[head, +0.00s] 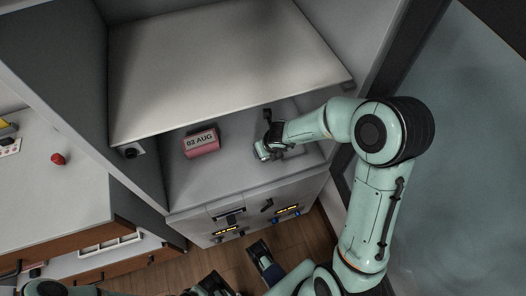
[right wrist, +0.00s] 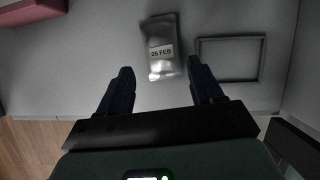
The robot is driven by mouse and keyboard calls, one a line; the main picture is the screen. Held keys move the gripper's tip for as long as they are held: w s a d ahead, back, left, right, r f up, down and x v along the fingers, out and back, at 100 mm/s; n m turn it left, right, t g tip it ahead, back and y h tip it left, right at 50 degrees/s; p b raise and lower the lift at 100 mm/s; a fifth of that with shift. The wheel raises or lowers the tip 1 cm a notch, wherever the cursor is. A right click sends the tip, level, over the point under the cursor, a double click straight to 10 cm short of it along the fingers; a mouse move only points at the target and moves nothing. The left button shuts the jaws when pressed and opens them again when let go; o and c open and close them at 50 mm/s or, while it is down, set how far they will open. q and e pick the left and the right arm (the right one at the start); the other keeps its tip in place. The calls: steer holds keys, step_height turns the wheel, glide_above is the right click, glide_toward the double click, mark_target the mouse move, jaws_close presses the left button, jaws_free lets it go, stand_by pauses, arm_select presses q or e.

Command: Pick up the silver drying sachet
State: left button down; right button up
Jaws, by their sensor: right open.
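The silver drying sachet (right wrist: 163,40) lies flat on the grey shelf surface in the right wrist view, with a pale label reading "05 FEB". My right gripper (right wrist: 160,66) is open, with one dark finger on each side of the sachet's near end. Its fingertips appear apart from the sachet, and nothing is held. In the head view my right gripper (head: 263,148) is inside the cabinet's lower opening, and I cannot make out the sachet clearly there. A dark part at the bottom of the head view seems to be my left gripper (head: 262,260); its jaws are unclear.
A thin rectangular frame (right wrist: 230,58) lies right of the sachet. A pink block (head: 201,145) labelled "03 AUG" stands left of my right gripper. An upper shelf (head: 220,65) overhangs this space. A counter (head: 60,195) at left holds a red item (head: 58,159).

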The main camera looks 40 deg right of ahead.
steer(key=b+x, duration=0.2)
steer(key=x, duration=0.2)
steer(key=shift+w+d+f, duration=0.25)
steer(key=shift+w, duration=0.1)
steer(key=shift+w+f, duration=0.1)
steer(key=shift+f, duration=0.05)
arm_select(q)
steer(key=shift+w+a+f+t, duration=0.15)
steer(key=shift+w+a+f, duration=0.05)
steer(key=shift+w+f, duration=0.4)
steer(key=shift+w+a+f+t, duration=0.15)
steer(key=shift+w+f, duration=0.3)
steer(key=shift+f, duration=0.15)
arm_select(e)
steer(key=c, duration=0.9)
